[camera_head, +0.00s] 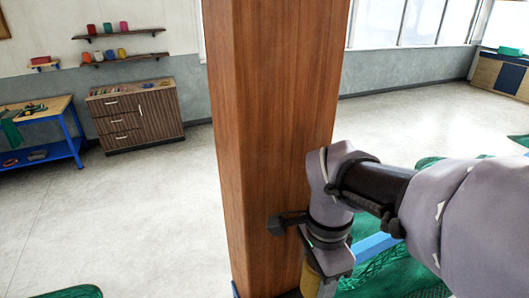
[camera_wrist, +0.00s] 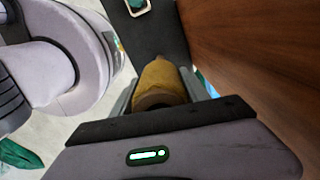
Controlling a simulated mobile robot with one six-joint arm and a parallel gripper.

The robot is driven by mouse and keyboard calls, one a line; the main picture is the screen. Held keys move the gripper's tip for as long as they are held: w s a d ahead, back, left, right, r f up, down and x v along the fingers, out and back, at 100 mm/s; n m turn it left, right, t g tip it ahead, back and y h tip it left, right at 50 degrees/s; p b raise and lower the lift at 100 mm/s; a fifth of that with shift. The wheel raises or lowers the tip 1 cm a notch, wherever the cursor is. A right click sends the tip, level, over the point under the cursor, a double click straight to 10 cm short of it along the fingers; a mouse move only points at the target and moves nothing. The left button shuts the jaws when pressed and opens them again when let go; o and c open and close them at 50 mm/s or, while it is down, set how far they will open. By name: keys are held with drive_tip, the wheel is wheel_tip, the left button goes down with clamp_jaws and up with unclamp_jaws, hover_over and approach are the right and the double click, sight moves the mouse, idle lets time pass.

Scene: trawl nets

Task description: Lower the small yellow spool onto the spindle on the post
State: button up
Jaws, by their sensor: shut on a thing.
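The small yellow spool (camera_wrist: 160,82) is held between the grey fingers of my gripper (camera_wrist: 158,90) in the wrist view. Its narrower end points away from the wrist camera, toward a dark strap or plate (camera_wrist: 150,30) beside the wood. In the head view the spool (camera_head: 310,280) shows at the bottom edge, close to the right side of the wooden post (camera_head: 270,130). My gripper is shut on it, its fingers partly cut off by the frame. I cannot make out the spindle in either view; whether the spool touches it cannot be told.
Green netting (camera_head: 395,275) lies right of the post, around my arm. A drawer cabinet (camera_head: 135,118), a blue-legged workbench (camera_head: 45,115) and wall shelves with spools (camera_head: 120,33) stand far left. The floor (camera_head: 130,220) left of the post is mostly clear.

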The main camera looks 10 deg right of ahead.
drive_tip(key=shift+f+b, duration=4.95)
drive_tip(key=shift+f, duration=0.55)
drive_tip(key=o, duration=1.6)
drive_tip(key=shift+c, duration=0.2)
wheel_tip(320, 180, up, 18)
drive_tip(key=p, duration=0.4)
drive_tip(key=shift+f, duration=0.25)
